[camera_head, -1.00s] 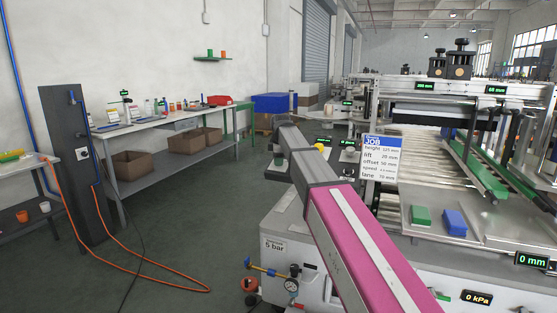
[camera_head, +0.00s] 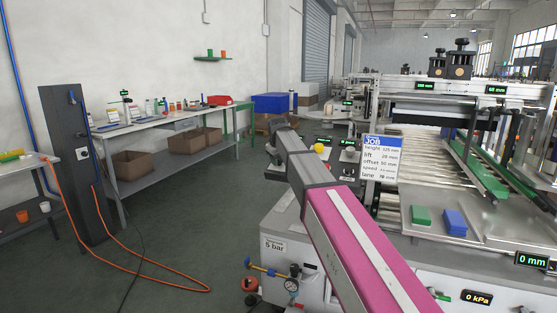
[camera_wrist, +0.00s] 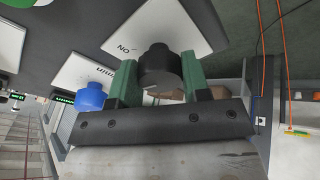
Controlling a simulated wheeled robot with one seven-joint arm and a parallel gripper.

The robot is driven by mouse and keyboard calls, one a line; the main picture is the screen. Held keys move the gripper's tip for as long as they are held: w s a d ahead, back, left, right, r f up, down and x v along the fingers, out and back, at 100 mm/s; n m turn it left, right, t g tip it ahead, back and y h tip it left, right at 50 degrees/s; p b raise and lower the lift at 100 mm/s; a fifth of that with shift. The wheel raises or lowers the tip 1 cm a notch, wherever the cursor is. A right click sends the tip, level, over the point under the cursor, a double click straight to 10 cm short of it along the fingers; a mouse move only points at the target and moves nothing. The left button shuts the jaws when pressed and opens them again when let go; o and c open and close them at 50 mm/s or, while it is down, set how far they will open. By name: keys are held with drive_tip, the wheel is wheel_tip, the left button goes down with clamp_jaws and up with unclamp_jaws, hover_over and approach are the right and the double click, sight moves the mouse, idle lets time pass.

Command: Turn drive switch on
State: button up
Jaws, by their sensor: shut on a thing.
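My gripper (camera_wrist: 158,82) has green fingers on both sides of a round black knob (camera_wrist: 160,62) in the wrist view. It is shut on this knob, which stands on a pale panel (camera_wrist: 155,22) with an "ON" label by it. The label reads upside down in this view. Which way the knob points cannot be told. In the head view my arm hides the fingertips and the knob.
A blue knob (camera_wrist: 90,97) sits left of the black one. In the head view a yellow knob (camera_head: 319,148) and small green displays (camera_head: 348,143) are right of my arm. A job card (camera_head: 382,158) stands before the rollers.

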drive_tip(key=m+h, duration=0.1)
drive_tip(key=m, duration=0.5)
idle(0.6)
drive_tip(key=o, duration=0.9)
drive_tip(key=shift+o, duration=0.2)
drive_tip(key=v, duration=1)
drive_tip(key=shift+s+r, duration=0.25)
drive_tip(key=shift+s, duration=0.15)
drive_tip(key=shift+a, duration=0.1)
